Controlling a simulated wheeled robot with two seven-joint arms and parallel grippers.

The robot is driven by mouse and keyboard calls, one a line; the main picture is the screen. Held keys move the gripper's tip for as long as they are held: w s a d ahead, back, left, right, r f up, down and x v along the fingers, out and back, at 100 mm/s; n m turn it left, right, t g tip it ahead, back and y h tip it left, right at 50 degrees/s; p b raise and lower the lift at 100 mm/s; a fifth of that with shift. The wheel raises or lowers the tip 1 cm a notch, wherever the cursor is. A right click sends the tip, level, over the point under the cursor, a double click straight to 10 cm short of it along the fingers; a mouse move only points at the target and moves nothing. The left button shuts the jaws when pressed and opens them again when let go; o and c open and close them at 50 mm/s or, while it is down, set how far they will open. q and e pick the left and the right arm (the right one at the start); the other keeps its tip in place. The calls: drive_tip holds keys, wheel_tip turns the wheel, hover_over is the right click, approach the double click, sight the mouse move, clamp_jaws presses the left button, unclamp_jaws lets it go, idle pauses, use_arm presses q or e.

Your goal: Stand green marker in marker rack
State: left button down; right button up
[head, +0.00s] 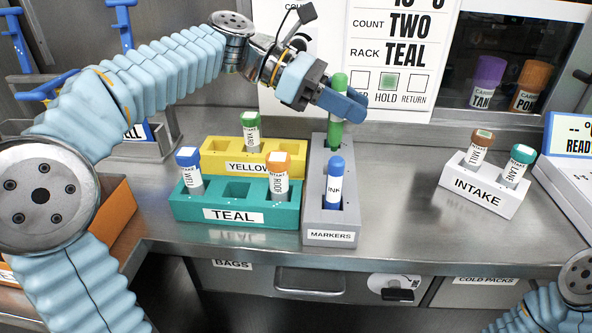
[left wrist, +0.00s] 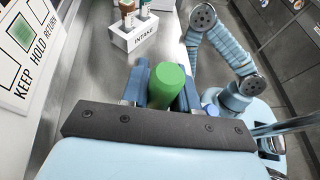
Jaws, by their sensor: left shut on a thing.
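The green marker (head: 335,137) is upright in my left gripper (head: 342,103), which is shut on it near its upper part. The marker's lower end is at the back part of the grey marker rack (head: 316,190); I cannot tell whether it is inside a slot or just above it. In the left wrist view the marker's green top (left wrist: 168,82) shows between the fingers. A blue marker (head: 334,182) labelled INK stands in the rack's front slot. My right gripper is out of view; only part of the right arm shows at lower right.
Left of the rack are a teal rack (head: 234,228) with a blue-capped and an orange-capped tube, and a yellow rack (head: 214,147) with a green-capped tube. A white INTAKE rack (head: 477,193) with two tubes stands at right. The counter between is clear.

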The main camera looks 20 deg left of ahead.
sight(331, 145)
use_arm(q)
wheel_tip(331, 145, down, 9)
drive_tip(key=shift+r, duration=0.1)
idle(0.4)
drive_tip(key=c, duration=0.9)
unclamp_jaws()
drive_tip(key=shift+o, duration=0.2)
drive_tip(key=v, duration=1.2)
